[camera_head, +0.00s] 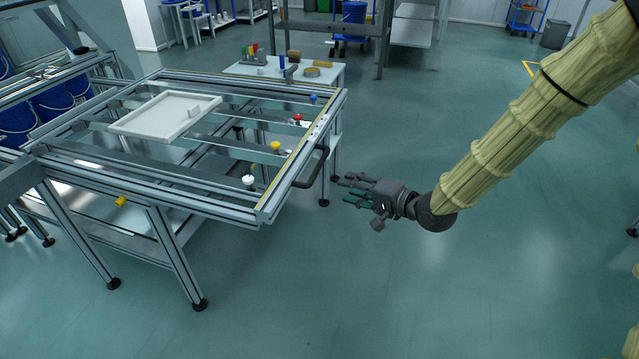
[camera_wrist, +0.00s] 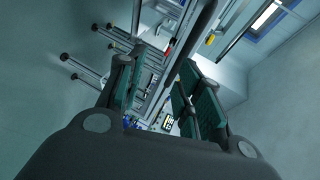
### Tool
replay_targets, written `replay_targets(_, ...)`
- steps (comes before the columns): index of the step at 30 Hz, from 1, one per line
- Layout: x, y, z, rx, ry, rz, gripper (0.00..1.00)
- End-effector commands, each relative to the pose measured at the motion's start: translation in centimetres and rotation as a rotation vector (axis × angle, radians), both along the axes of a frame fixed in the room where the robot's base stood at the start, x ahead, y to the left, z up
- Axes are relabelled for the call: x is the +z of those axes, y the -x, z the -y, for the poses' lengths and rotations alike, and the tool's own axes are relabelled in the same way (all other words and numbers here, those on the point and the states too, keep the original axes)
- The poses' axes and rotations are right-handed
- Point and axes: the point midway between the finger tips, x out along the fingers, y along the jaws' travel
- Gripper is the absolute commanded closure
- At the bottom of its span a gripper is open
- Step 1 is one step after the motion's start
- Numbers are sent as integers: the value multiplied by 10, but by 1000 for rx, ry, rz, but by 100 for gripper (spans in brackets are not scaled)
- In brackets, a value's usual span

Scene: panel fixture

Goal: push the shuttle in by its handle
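The shuttle is a metal frame slid out to the right of the fixture, with its end rail (camera_head: 292,160) nearest me. Its dark, bent handle (camera_head: 313,168) sticks out from that rail on the right side. My gripper (camera_head: 352,188) hangs just right of the handle, apart from it, with its fingers pointing left toward it. In the wrist view my gripper's two green-padded fingers (camera_wrist: 158,85) are spread apart with nothing between them.
A white tray (camera_head: 160,117) lies on the frame. Coloured knobs, including a yellow one (camera_head: 275,146) and a red one (camera_head: 297,118), line the right end. A small table (camera_head: 330,75) with parts stands behind. The floor (camera_head: 400,290) around my gripper is clear.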

Motion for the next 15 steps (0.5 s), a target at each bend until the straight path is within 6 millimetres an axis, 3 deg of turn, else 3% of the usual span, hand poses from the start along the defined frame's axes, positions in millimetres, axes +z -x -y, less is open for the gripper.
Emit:
replay_targets(7,22,-16,-5,27,-97,33,65)
replay_targets(15,23,-28,-18,32,-107,35,65)
